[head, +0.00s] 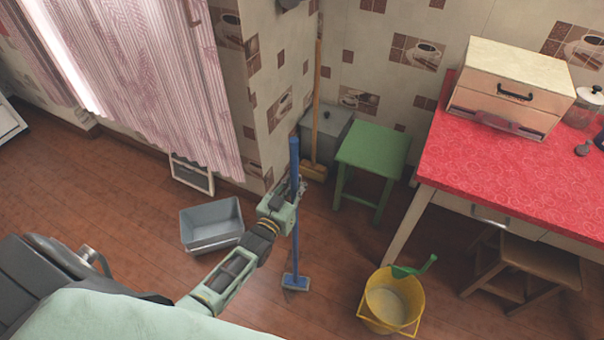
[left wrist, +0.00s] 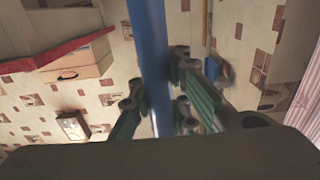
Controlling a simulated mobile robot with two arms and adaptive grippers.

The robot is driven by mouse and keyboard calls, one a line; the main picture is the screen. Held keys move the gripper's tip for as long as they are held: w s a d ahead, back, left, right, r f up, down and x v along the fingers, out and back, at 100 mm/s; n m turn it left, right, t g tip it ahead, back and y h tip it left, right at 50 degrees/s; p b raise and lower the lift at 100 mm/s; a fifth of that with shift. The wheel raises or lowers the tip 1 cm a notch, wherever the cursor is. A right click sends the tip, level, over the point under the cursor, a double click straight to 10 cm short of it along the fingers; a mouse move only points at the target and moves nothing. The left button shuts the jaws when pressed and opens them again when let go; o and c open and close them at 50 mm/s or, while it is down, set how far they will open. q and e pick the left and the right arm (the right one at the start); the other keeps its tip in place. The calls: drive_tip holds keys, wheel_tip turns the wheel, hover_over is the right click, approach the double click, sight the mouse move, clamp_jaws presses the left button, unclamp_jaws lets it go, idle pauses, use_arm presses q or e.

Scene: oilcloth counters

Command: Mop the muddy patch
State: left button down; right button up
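A mop with a blue handle (head: 295,155) stands nearly upright in front of my left arm. My left gripper (head: 291,193) is shut on the handle's upper part. In the left wrist view the blue handle (left wrist: 150,50) runs between the fingers of the gripper (left wrist: 160,97). I cannot make out a clear muddy patch on the brown floor. My right gripper is not in view.
A grey basin (head: 211,222) lies left of my gripper. A yellow bucket (head: 388,302) with a green thing (head: 415,268) at its rim stands right. A green stool (head: 370,150), a broom (head: 315,120) and a red-topped table (head: 520,165) are behind. Floor around the mop head is open.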

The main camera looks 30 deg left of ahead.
sight(292, 191)
use_arm(q)
drive_tip(key=shift+s, duration=0.75)
drive_tip(key=shift+s+r+p, duration=0.1)
drive_tip(key=shift+s+p, duration=0.8)
drive_tip(key=shift+s, duration=0.55)
drive_tip(key=shift+s+a, duration=0.1)
drive_tip(key=shift+s, duration=0.7)
